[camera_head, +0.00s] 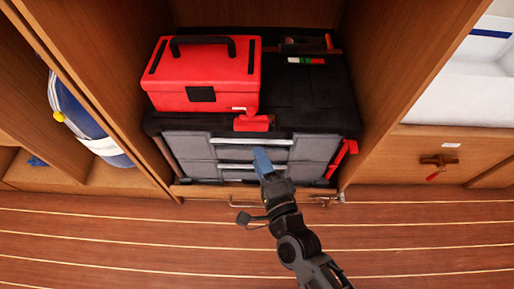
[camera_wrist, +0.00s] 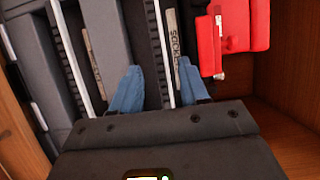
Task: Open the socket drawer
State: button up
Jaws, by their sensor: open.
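The tool chest has two grey drawers with silver bar handles. The upper one, the socket drawer (camera_head: 194,145), looks shut. In the wrist view its label (camera_wrist: 175,45), partly readable as "SOCKE", lies beside its bar handle (camera_wrist: 160,45). That handle also shows in the head view (camera_head: 240,141). My gripper (camera_head: 262,153) is open in front of the drawers. In the wrist view, my gripper's blue fingers (camera_wrist: 160,82) appear on either side of the upper handle. I cannot tell whether they touch it.
The lower drawer has its own handle (camera_head: 237,166). A red toolbox (camera_head: 205,75) stands on the chest, with a red latch (camera_head: 252,123) above the drawers. Wooden cabinet walls (camera_head: 120,70) flank the chest. The plank floor (camera_head: 130,235) in front is clear.

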aim_at(252, 145)
jog(key=b+x, duration=0.1)
jog(key=x, duration=0.3)
jog(key=shift+w+a, duration=0.15)
jog(key=shift+w, duration=0.25)
grip_shut()
dwell(0.4)
